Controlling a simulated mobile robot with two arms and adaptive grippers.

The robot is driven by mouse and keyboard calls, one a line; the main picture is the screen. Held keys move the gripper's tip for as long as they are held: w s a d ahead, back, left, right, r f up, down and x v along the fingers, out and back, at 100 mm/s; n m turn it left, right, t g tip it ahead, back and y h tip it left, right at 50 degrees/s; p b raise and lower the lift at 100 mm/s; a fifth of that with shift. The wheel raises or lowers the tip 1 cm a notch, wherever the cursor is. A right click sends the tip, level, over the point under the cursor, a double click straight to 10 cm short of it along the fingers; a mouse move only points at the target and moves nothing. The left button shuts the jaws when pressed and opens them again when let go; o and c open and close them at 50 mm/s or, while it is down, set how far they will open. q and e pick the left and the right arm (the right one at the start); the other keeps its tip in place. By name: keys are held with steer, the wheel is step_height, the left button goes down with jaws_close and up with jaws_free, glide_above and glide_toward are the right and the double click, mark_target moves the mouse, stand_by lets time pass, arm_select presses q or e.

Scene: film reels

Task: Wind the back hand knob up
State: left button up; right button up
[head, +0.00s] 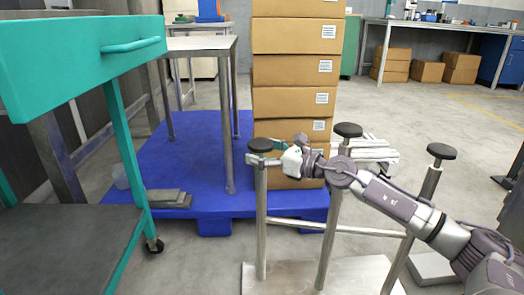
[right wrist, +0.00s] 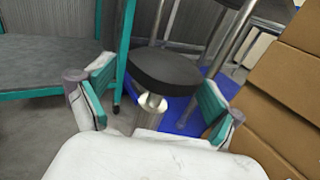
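Three dark round knobs stand on upright metal posts: a left one (head: 260,145), a middle one (head: 348,130) and a right one (head: 441,151). I cannot tell for sure which one the task calls the back knob. My right gripper (head: 264,153) reaches in from the right to the left knob. In the right wrist view the gripper (right wrist: 158,88) is open, with its teal-padded fingers on either side of a black knob (right wrist: 164,70) on its metal post (right wrist: 150,112). Gaps show between knob and fingers. My left gripper is not in view.
A stack of cardboard boxes (head: 295,72) stands behind the gripper on a blue pallet (head: 195,140). A teal cart (head: 80,60) is at the left. A crossbar (head: 365,231) and a metal base plate (head: 345,272) are low between the posts.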

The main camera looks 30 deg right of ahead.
steer(key=shift+r, duration=0.1)
steer(key=v, duration=1.2)
stand_by(0.4)
